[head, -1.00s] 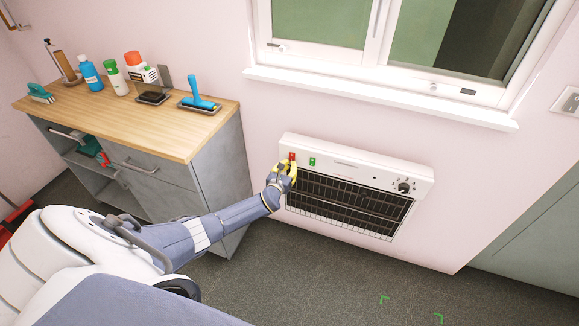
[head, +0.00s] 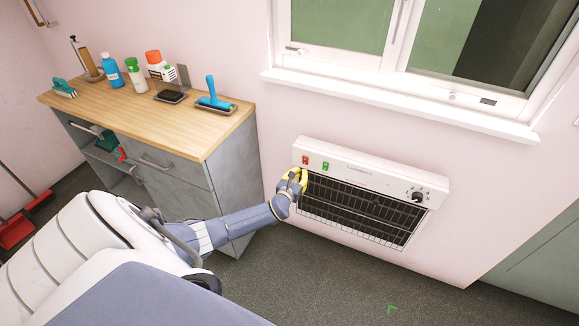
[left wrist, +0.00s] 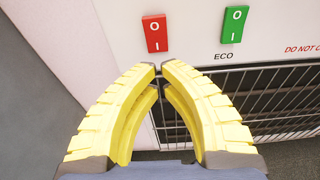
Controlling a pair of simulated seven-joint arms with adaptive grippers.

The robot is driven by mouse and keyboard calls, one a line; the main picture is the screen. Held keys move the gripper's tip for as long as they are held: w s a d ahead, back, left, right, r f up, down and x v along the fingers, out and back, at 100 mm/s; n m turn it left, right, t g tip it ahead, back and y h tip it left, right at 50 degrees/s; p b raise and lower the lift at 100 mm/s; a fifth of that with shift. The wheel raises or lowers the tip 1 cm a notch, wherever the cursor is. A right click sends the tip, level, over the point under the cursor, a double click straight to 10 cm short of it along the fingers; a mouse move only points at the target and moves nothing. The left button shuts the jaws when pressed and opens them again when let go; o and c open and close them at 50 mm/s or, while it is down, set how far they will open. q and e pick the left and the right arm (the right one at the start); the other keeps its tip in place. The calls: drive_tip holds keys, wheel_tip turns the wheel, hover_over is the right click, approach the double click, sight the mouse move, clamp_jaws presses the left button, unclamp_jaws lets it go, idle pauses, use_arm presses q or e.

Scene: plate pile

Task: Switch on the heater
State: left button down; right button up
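The heater (head: 372,175) is a white wall unit with a dark grille under the window. A red switch (head: 305,160) and a green switch (head: 325,166) sit at its upper left, and a black dial (head: 417,196) at its right. The left wrist view shows the red switch (left wrist: 155,34) and the green switch (left wrist: 235,24), with "ECO" printed below the green one. My left gripper (head: 297,176) has yellow fingers, their tips together and empty. The tips (left wrist: 160,69) appear just below the red switch, apart from it in the picture. My right gripper is not in view.
A grey cabinet with a wooden top (head: 180,120) stands left of the heater, holding bottles and a blue-handled roller (head: 213,97). The window sill (head: 400,105) juts out above the heater. A red dustpan (head: 15,231) is at far left. The floor below the heater is clear.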

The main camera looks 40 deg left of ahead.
use_arm(q)
drive_tip(key=f+v, duration=0.2)
drive_tip(key=v, duration=0.8)
drive_tip(key=shift+s+f, duration=0.2)
drive_tip(key=shift+s, duration=0.25)
drive_tip(key=shift+d, duration=0.1)
